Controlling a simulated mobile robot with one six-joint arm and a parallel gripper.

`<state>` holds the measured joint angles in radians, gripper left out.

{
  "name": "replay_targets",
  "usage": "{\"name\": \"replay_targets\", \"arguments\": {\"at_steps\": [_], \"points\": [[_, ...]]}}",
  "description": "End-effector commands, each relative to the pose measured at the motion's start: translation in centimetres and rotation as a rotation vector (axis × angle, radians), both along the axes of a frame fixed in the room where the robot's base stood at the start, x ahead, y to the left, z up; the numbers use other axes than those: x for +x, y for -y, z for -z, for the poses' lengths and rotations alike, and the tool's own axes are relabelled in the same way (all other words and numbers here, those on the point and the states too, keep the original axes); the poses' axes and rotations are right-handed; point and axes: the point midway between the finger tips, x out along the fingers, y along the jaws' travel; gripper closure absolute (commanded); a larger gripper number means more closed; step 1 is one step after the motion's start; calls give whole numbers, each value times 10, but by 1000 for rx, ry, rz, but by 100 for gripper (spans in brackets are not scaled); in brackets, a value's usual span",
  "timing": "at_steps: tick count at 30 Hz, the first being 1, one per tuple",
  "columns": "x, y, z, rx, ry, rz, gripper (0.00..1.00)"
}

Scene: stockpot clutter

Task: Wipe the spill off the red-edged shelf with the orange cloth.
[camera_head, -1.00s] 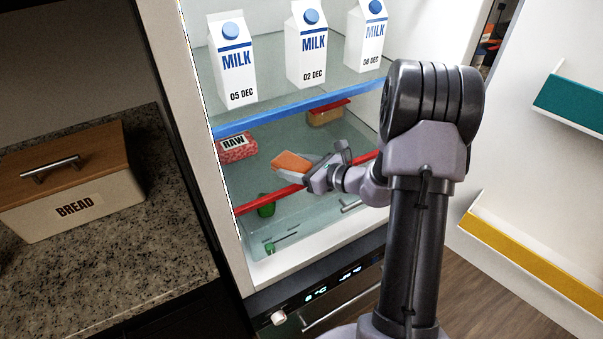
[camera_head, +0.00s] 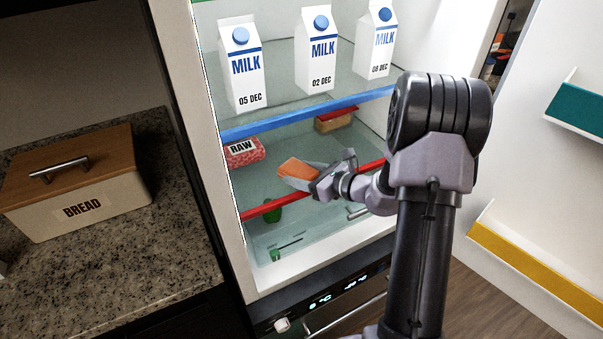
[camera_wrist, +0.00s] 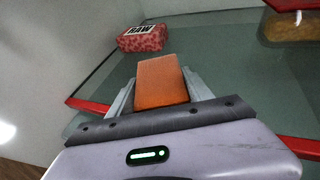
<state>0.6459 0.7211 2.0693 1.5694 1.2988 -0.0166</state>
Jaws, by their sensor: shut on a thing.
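My gripper (camera_head: 318,178) is shut on the orange cloth (camera_head: 299,168), a folded block that also shows between the fingers in the wrist view (camera_wrist: 160,82). It reaches in over the front part of the red-edged shelf (camera_head: 262,209), a glass shelf below the blue-edged one. I cannot tell whether the cloth touches the glass. No spill is clearly visible on the shelf; the cloth and gripper hide part of it.
A raw meat pack (camera_head: 244,151) sits at the shelf's left, and a red-lidded container (camera_head: 334,121) at the back. Milk cartons (camera_head: 322,55) stand on the blue-edged shelf (camera_head: 300,114) above. A green item (camera_head: 274,211) lies below the red edge. The open door is at right.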

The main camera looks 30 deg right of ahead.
Motion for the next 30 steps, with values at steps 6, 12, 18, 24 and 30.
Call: {"name": "replay_targets", "arguments": {"at_steps": [6,12,18,24,30], "points": [[0,0,5,0,0,0,83],[0,0,9,0,0,0,83],[1,15,7,-1,2,3,83],[1,36,7,-1,1,1,83],[1,40,12,-1,0,0,83]]}}
